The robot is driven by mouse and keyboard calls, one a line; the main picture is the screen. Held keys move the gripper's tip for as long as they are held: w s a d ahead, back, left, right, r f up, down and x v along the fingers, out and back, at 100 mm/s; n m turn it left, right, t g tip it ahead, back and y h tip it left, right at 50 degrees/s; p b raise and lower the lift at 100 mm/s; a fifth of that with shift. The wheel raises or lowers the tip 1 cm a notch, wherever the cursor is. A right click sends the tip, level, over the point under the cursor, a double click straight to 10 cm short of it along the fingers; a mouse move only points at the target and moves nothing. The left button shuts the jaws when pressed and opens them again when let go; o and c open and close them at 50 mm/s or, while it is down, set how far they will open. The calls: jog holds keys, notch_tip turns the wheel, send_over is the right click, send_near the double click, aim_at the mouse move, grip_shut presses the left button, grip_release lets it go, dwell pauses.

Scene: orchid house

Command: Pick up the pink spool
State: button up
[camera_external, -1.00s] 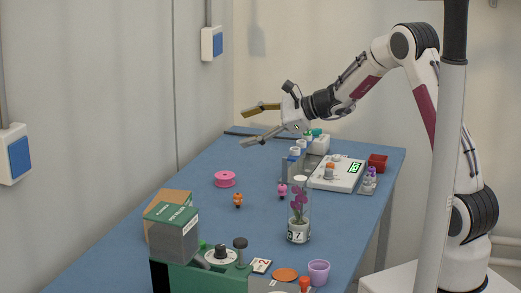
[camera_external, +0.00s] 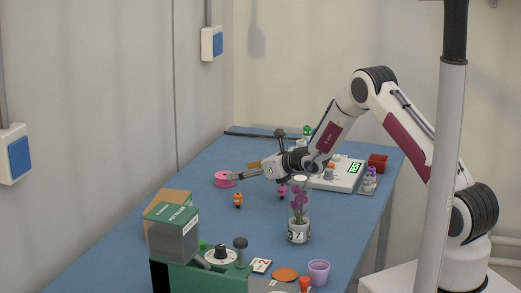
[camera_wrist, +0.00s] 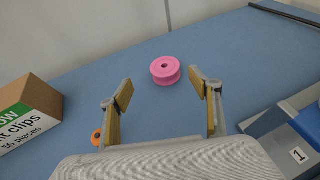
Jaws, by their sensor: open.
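The pink spool (camera_external: 224,180) lies flat on the blue table, toward its back left. In the wrist view the pink spool (camera_wrist: 166,70) is ahead of and between my fingertips, a little beyond them, with its centre hole facing up. My gripper (camera_external: 243,171) is open and low above the table, just right of the spool in the external view, with one finger overlapping it there. In the wrist view my gripper (camera_wrist: 160,89) shows its two tan-padded fingers spread apart with nothing between them.
An orange figure (camera_external: 238,200) and a pink figure (camera_external: 283,191) stand nearby. A glass tube with an orchid (camera_external: 299,215) stands in front of my arm. Boxes (camera_external: 172,232) are at the front left. A white scale (camera_external: 345,175) is at right. A dark rod (camera_wrist: 287,13) lies at the back.

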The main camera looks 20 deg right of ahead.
aim_at(225, 174)
jog(key=shift+f, duration=0.1)
dwell(0.3)
jog(key=shift+x, duration=1.25)
jog(key=shift+w+f, duration=0.1)
jog(key=shift+w, duration=0.05)
jog(key=shift+d+x, duration=0.15)
jog(key=shift+x, duration=0.6)
jog(key=shift+d+x, duration=0.15)
jog(key=shift+x, duration=1.75)
jog(key=shift+d, duration=0.1)
jog(key=c, duration=1.1)
